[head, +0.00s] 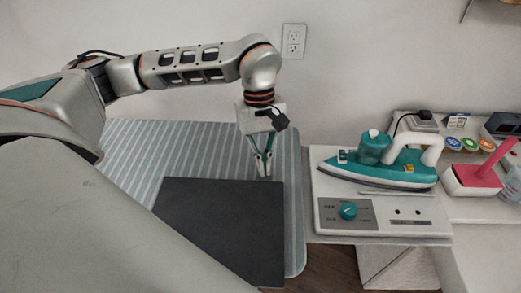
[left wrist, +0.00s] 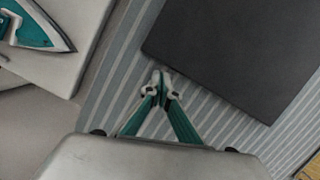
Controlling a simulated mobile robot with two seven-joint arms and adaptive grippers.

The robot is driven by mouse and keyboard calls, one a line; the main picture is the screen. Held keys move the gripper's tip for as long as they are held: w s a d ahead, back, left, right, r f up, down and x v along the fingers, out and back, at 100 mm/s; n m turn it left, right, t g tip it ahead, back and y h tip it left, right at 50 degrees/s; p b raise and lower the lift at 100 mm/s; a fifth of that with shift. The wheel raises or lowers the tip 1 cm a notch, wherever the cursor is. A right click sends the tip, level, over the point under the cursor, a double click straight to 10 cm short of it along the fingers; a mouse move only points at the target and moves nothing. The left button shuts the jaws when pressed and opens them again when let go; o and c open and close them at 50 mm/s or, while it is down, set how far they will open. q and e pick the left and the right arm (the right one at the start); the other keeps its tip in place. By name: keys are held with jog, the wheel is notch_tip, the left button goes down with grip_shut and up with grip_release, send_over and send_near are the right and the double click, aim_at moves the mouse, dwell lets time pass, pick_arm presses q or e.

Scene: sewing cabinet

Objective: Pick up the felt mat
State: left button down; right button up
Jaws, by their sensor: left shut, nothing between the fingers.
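The felt mat (head: 222,228) is a flat dark grey rectangle lying on a grey-and-white striped cover (head: 160,150). The mat also shows in the left wrist view (left wrist: 235,50), at the upper right. My left gripper (head: 264,174) points down by the mat's far edge, near its right end, in the head view. Its teal fingers are closed together with nothing between them. In the left wrist view the fingertips (left wrist: 161,80) are over the stripes, just off the mat's edge. My right gripper is not in view.
A teal and white iron (head: 385,162) rests on a white station with a teal dial (head: 348,210), right of the striped cover. A pink-handled tool (head: 485,178) and several coloured round items stand further right. A wall with an outlet (head: 293,41) is behind.

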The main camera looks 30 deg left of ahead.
aim_at(268, 183)
pick_arm(q)
jog(key=shift+s+d, duration=0.3)
jog(key=shift+s+d, duration=0.8)
jog(key=shift+d, duration=0.05)
jog(key=shift+w+r, duration=0.1)
